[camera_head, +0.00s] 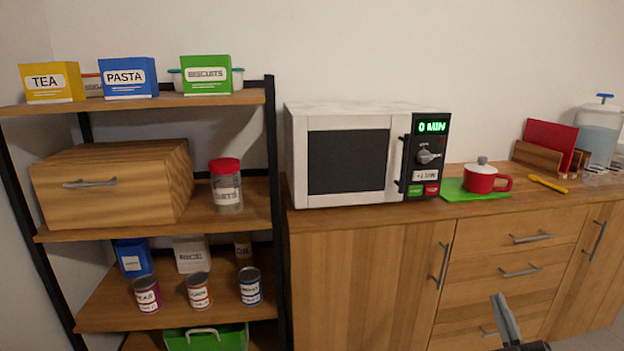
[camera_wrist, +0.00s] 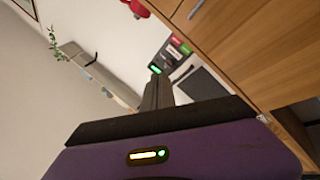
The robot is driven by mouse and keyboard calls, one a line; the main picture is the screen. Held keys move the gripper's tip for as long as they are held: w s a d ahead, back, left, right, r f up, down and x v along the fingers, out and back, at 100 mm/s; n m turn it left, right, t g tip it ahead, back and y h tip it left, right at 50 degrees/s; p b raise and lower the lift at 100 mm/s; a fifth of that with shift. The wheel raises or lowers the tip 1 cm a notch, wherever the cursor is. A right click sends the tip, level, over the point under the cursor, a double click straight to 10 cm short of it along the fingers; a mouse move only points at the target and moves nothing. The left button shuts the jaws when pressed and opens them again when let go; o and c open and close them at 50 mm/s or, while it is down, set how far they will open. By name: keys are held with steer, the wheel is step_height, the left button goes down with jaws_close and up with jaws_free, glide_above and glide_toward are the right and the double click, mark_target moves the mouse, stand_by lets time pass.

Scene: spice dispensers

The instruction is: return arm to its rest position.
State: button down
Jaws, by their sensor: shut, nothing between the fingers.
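My gripper (camera_head: 503,320) shows at the lower right of the head view, in front of the drawers and below the counter top. Its fingers are together with nothing between them. In the wrist view my gripper (camera_wrist: 158,88) points toward the microwave (camera_wrist: 195,85), with its fingers shut and empty. The wrist view is strongly tilted. Most of my arm is outside the head view.
The microwave (camera_head: 348,160) stands on the wooden counter (camera_head: 375,211). A red pot (camera_head: 481,180) sits on a green mat (camera_head: 452,190), with a yellow spoon (camera_head: 547,183) to its right. A shelf (camera_head: 150,107) with boxes, jars and cans is at left. Drawers (camera_head: 505,262) are shut.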

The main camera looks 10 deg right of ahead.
steer(key=s+a+f+m+g, duration=0.2)
steer(key=s+a+f+m, duration=0.15)
steer(key=s+a, duration=0.55)
steer(key=s+a+f+m+g, duration=0.15)
steer(key=s+a+m, duration=0.25)
steer(key=s+a, duration=0.45)
steer(key=s+a+g+y, duration=0.25)
steer(key=s+a, duration=0.25)
steer(key=s, duration=0.7)
steer(key=s+a+g+y, duration=0.2)
steer(key=s+a+y, duration=0.15)
steer(key=s, duration=0.85)
step_height(320, 180, up, 19)
steer(key=h+p, duration=0.1)
steer(key=p, duration=1.8)
steer(key=shift+w+a+r+p, duration=0.2)
steer(key=shift+a+p, duration=0.1)
steer(key=shift+p, duration=0.1)
